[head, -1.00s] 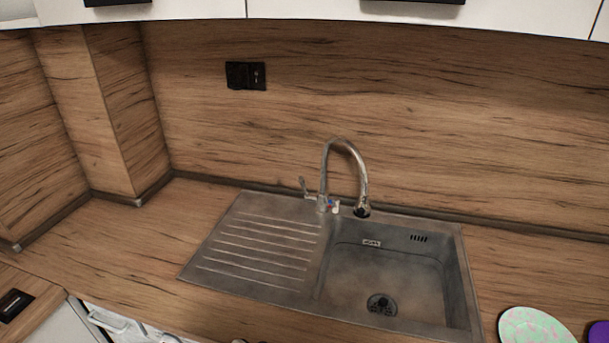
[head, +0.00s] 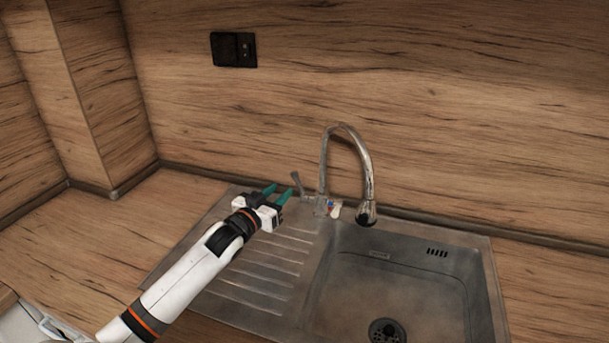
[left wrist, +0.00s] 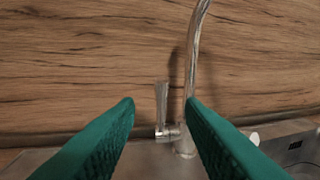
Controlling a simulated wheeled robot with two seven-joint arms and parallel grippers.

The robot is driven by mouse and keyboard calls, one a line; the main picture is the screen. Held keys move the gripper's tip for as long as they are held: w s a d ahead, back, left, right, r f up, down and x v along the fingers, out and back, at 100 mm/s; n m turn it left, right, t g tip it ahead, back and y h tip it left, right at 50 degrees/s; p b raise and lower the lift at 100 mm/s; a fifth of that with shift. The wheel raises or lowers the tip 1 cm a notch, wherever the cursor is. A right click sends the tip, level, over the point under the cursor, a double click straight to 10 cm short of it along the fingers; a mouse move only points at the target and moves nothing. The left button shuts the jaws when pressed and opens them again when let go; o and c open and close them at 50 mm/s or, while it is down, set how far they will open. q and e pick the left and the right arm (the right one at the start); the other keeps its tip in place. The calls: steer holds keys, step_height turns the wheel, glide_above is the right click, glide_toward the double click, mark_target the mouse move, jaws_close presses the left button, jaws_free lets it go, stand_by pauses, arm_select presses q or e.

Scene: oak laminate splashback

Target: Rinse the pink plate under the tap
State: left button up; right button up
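The chrome tap (head: 368,170) has a tall curved spout over the back of the sink basin (head: 395,285). Its lever handle (head: 297,183) stands up on the left side of the tap body. No water shows at the spout. My left gripper (head: 279,193) is open and empty above the drainboard, just left of the handle. In the left wrist view its teal fingers (left wrist: 155,125) are spread apart, with the handle (left wrist: 161,102) visible beyond and between them. The pink plate cannot be made out in the frames now. My right gripper is not in view.
The ribbed drainboard (head: 262,262) lies left of the basin, with nothing standing on it. The wooden splashback (head: 450,110) rises close behind the tap. The counter (head: 110,235) to the left is clear.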

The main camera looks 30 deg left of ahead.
mark_target(296, 176)
arm_select(q)
steer(key=w+p, duration=0.1)
steer(key=w, duration=0.7)
steer(key=shift+w+r, duration=0.15)
steer(key=shift+w, duration=0.2)
steer(key=shift+w+a, duration=0.1)
steer(key=shift+w, duration=0.85)
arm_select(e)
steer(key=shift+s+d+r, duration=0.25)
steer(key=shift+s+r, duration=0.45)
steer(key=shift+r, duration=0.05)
arm_select(q)
steer(key=shift+c, duration=0.3)
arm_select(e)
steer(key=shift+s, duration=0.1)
arm_select(q)
jaws_close()
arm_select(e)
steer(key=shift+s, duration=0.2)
